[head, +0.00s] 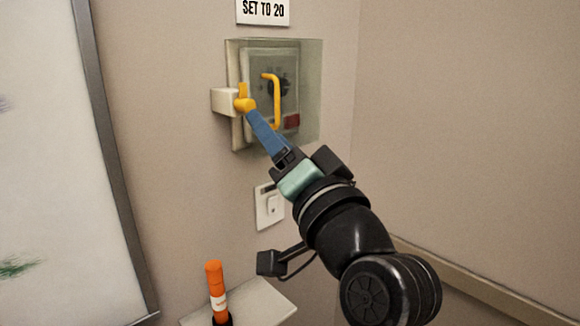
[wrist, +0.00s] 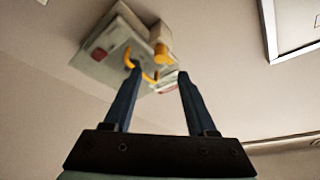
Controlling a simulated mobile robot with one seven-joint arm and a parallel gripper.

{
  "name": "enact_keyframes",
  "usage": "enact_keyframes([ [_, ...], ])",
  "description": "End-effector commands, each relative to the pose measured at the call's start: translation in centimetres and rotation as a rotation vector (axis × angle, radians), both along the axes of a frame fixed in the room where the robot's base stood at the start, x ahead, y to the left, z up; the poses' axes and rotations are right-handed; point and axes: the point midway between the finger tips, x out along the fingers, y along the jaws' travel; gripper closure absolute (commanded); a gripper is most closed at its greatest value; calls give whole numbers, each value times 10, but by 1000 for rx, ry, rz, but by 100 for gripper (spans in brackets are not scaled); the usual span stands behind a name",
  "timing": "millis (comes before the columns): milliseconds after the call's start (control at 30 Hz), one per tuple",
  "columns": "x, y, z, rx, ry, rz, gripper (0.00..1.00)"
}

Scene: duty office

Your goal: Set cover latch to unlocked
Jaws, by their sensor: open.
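A clear cover (head: 308,75) with a yellow handle (head: 277,98) encloses a wall box with a dark dial (head: 283,86). The cover latch (head: 243,96) is a yellow lever on a pale block at the cover's left edge. In the wrist view the latch (wrist: 161,52) shows beyond the fingertips, and the handle (wrist: 128,58) is near the left fingertip. My gripper (wrist: 157,72) has its blue fingers apart with nothing between them. In the head view its tips are at the latch's lower end; I cannot tell whether they touch.
A sign reading "SET TO 20" (head: 263,11) is above the box. A white wall switch (head: 269,206) is below it. A whiteboard (head: 60,150) is at left; the right wall is bare.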

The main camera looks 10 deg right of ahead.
Motion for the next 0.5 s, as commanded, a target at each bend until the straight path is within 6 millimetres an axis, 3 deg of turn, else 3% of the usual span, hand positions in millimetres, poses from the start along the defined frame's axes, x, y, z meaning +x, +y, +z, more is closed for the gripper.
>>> enact_keyframes([
  [200,-37,-15,-13,0,1,-4,43],
  [500,-53,-19,-16,0,2,0,43],
])
